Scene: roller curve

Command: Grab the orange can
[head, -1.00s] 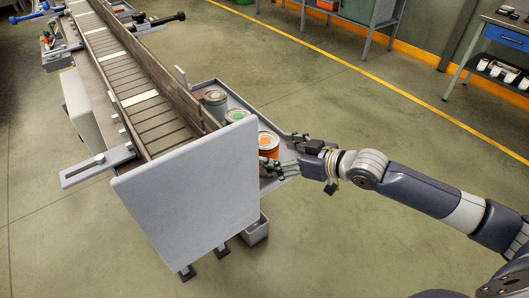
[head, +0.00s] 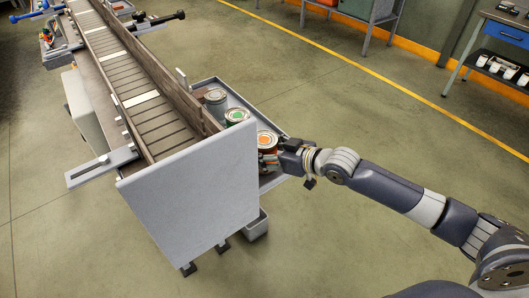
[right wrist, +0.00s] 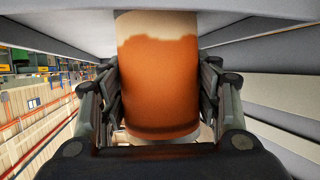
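The orange can (head: 267,143) stands upright in the grey side tray (head: 272,184) beside the conveyor, its orange-centred lid facing up. My right gripper (head: 272,160) reaches it from the right, low on its side. In the right wrist view the orange can (right wrist: 160,80) fills the space between the fingers of my right gripper (right wrist: 160,100). The finger pads lie against both sides of it, with no clear gap. The can's far side is hidden. My left gripper is not in view.
A green-topped can (head: 237,116) and a grey can (head: 215,99) stand behind it in the same tray. The conveyor's grey end panel (head: 195,200) stands close on the left. Open floor (head: 380,240) lies to the right.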

